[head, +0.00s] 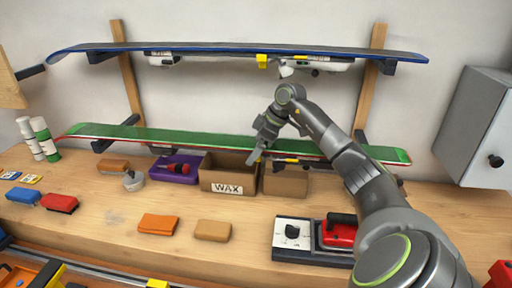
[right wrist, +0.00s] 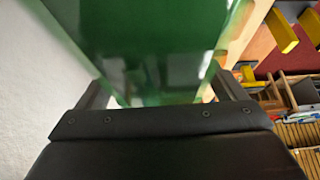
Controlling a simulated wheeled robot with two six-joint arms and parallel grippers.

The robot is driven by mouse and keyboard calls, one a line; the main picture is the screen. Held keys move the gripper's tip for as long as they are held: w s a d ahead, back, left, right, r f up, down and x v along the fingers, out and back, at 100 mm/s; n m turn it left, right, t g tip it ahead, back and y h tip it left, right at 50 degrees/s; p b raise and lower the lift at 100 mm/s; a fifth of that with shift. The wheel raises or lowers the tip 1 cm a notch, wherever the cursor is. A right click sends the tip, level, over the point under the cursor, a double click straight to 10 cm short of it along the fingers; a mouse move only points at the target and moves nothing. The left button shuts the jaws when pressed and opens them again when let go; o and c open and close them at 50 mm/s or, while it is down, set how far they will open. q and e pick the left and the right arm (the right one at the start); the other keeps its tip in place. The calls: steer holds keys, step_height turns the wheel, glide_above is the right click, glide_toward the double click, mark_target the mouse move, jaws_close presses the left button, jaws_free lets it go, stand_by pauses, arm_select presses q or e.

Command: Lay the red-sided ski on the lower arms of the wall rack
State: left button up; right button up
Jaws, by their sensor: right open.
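The red-sided ski (head: 180,135) has a green face and a red edge. In the head view it lies lengthwise across the lower arms (head: 101,146) of the wall rack (head: 129,90), base down or up I cannot tell. My right gripper (head: 258,153) is at the middle of this ski, coming from above and in front. In the right wrist view the green ski (right wrist: 155,50) fills the space between the two fingers of my right gripper (right wrist: 162,92), which are apart. My left gripper is not in view.
A blue ski (head: 220,47) lies on the upper arms, above my right arm. Below the green ski stand a WAX box (head: 228,173), a plain carton (head: 286,180) and a purple tray (head: 176,168). A grey cabinet (head: 477,125) is at right. The bench front holds blocks and a red iron (head: 340,232).

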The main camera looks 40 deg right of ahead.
steer(key=shift+s+d+r, duration=0.1)
steer(key=shift+d, duration=0.05)
steer(key=b+v, duration=0.3)
steer(key=v, duration=1.4)
steer(key=shift+r+b, duration=0.2)
steer(key=shift+b, duration=0.15)
steer(key=shift+f, duration=0.1)
